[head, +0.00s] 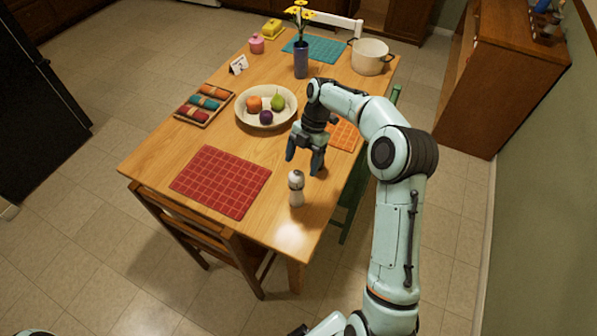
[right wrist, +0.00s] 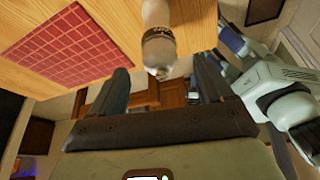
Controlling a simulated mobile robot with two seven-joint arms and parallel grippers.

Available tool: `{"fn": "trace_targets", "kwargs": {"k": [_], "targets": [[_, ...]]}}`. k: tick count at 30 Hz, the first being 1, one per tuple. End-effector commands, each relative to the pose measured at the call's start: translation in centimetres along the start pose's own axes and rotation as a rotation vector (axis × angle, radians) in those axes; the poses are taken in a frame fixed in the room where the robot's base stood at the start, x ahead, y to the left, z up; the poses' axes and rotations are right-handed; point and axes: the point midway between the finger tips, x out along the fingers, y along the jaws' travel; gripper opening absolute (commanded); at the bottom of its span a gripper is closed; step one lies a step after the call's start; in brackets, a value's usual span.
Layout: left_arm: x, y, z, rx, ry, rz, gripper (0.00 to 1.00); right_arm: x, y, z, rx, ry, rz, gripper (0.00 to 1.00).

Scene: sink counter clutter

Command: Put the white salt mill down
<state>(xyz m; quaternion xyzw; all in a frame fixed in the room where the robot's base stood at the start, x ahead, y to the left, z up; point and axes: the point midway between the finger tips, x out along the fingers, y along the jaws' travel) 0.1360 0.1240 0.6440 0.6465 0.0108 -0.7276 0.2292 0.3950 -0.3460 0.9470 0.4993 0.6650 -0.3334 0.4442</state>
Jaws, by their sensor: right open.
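The white salt mill (head: 296,188) stands upright on the wooden table near its front right edge, with a dark band near its top. In the right wrist view the mill (right wrist: 157,38) shows at the top centre, beyond the fingertips and apart from them. My right gripper (head: 305,160) is open and empty, a little behind the mill in the head view. In the right wrist view the gripper's two fingers (right wrist: 163,84) are spread apart with nothing between them. My left gripper is not in view.
A red placemat (head: 220,183) lies left of the mill. A fruit bowl (head: 266,124), a blue vase (head: 301,60) and a white pot (head: 370,57) stand farther back. A tray of rolled cloths (head: 204,104) is at the left. A chair (head: 205,238) stands at the near edge.

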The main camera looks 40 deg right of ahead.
Motion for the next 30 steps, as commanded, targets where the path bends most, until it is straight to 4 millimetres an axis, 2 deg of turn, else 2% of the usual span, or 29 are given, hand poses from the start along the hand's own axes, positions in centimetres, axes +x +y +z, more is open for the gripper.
{"fn": "trace_targets", "kwargs": {"k": [1, 3, 9, 30], "targets": [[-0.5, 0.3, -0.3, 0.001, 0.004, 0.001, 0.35, -1.4, 0.2, 0.0, 0.0, -0.002, 0.004, 0.8], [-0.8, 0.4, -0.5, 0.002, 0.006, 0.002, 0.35, -2.7, 0.1, -0.1, 0.0, -0.002, 0.004, 0.8], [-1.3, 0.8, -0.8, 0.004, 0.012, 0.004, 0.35, -4.9, 0.1, 0.0, 0.0, 0.0, 0.001, 0.8], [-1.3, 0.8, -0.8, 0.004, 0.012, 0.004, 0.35, -5.2, 0.0, 0.0, 0.0, 0.0, 0.0, 0.8]]}}
